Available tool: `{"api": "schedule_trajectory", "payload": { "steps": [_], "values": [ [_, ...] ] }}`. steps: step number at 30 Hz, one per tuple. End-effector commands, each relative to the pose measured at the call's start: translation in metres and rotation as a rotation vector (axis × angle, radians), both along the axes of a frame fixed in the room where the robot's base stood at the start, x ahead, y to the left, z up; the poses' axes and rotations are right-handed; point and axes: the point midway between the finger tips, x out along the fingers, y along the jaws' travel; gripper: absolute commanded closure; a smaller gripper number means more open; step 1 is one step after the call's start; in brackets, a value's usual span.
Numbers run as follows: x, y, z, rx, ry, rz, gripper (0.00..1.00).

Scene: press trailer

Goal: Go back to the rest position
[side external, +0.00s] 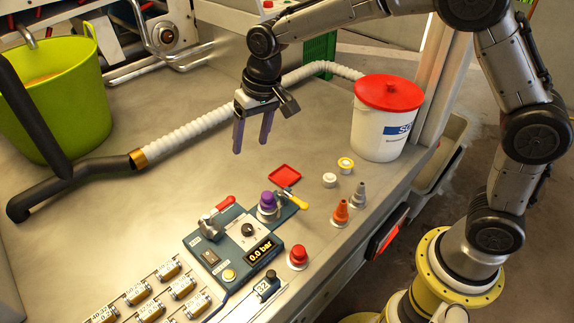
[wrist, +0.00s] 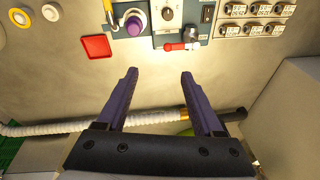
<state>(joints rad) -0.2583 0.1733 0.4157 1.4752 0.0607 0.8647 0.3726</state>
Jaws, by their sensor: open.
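My gripper (side external: 252,150) hangs above the table in the side external view, with its purple fingers pointing down. In the wrist view my gripper (wrist: 158,75) shows two purple fingers spread apart with nothing between them. It touches nothing. Below it on the table is the blue control panel (side external: 212,243) with a 0.0 bar display, a red-handled lever, a purple knob (side external: 267,201) and a yellow-handled valve. The panel also shows at the top of the wrist view (wrist: 190,12).
A red square tray (side external: 285,175) lies behind the panel. A white bucket with a red lid (side external: 388,95) stands at the right. A white ribbed hose (side external: 205,122) crosses the table. A green bucket (side external: 55,95) is at the left. Orange and grey cones (side external: 341,213) stand near the right edge.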

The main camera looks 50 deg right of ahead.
Motion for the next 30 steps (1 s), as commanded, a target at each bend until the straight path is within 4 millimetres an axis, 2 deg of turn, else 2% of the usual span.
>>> {"api": "schedule_trajectory", "payload": {
  "steps": [1,3,6,9,12,17,18,21,24,27,30],
  "values": [
    [-0.011,-0.016,0.031,0.009,-0.049,-0.021,0.32],
    [-0.028,-0.034,0.063,0.014,-0.101,-0.037,0.32],
    [-0.062,-0.058,0.099,0.013,-0.168,-0.051,0.32],
    [-0.101,-0.080,0.125,0.003,-0.231,-0.057,0.32],
    [-0.144,-0.099,0.140,-0.015,-0.288,-0.057,0.32],
    [-0.217,-0.121,0.139,-0.058,-0.356,-0.038,0.32],
    [-0.233,-0.124,0.133,-0.070,-0.365,-0.028,0.32],
    [-0.266,-0.129,0.114,-0.101,-0.369,0.006,0.32],
    [-0.285,-0.131,0.094,-0.123,-0.342,0.050,0.32],
    [-0.294,-0.131,0.078,-0.139,-0.299,0.092,0.32],
    [-0.293,-0.131,0.079,-0.148,-0.303,0.116,0.32]
  ]
}}
